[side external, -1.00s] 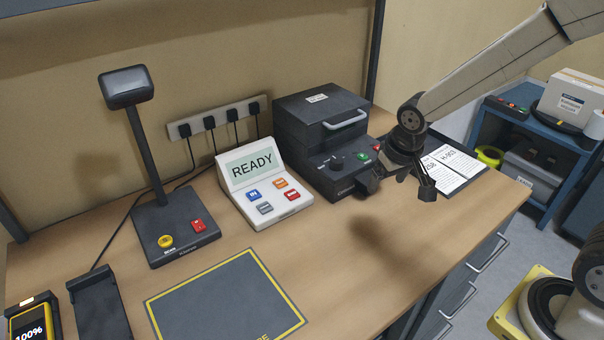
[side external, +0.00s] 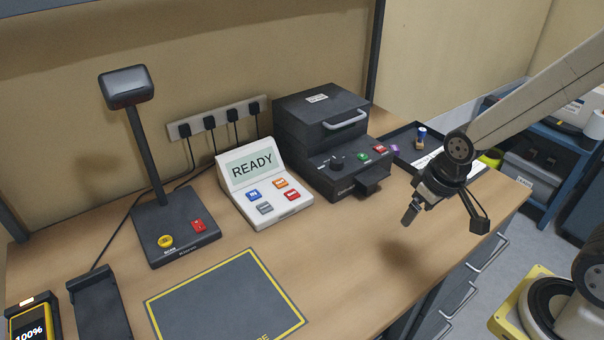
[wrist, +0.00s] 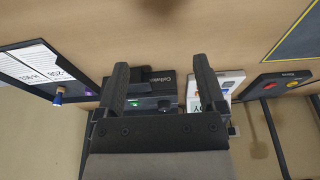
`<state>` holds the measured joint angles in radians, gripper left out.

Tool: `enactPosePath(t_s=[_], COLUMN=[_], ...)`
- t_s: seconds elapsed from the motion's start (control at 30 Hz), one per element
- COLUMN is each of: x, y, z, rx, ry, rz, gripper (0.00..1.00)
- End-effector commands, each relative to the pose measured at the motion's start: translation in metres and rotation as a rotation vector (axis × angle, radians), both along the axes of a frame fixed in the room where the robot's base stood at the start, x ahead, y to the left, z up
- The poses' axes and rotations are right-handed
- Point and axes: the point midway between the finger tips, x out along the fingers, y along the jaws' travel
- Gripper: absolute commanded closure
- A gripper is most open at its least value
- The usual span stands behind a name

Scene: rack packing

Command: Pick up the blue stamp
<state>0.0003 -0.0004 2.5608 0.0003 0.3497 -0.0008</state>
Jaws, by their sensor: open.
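A small blue stamp (side external: 421,136) stands in the dark tray (side external: 404,134) behind my gripper in the side view. In the wrist view a small blue and tan piece, likely the same stamp (wrist: 58,96), shows at the left beside the papers. My gripper (side external: 445,216) is open and empty. It hangs over the right part of the bench, in front of the tray and apart from the stamp. In the wrist view the two fingers (wrist: 161,68) are spread wide with nothing held between them. The arm hides part of the tray in the side view.
A dark boxy machine (side external: 318,125) with a handle stands left of the tray. A READY console (side external: 258,182) and a scanner stand (side external: 150,190) stand further left. The bench front (side external: 370,250) is clear.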

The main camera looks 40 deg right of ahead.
Motion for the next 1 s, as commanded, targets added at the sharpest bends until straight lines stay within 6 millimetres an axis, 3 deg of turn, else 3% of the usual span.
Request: enactPosePath(t_s=[0.27, 0.3, 0.67, 0.87, 1.0], x=[0.0, 0.0, 0.004, 0.022, 0.046], y=[0.0, 0.0, -0.002, -0.014, -0.031], z=[0.0, 0.0, 0.0, -0.003, -0.007], rx=[0.0, 0.0, 0.01, 0.074, 0.166], ry=[0.0, 0.0, 0.005, 0.038, 0.077], rz=[0.0, 0.0, -0.031, -0.21, -0.439], gripper=[0.11, 0.18, 0.18, 0.18, 0.18])
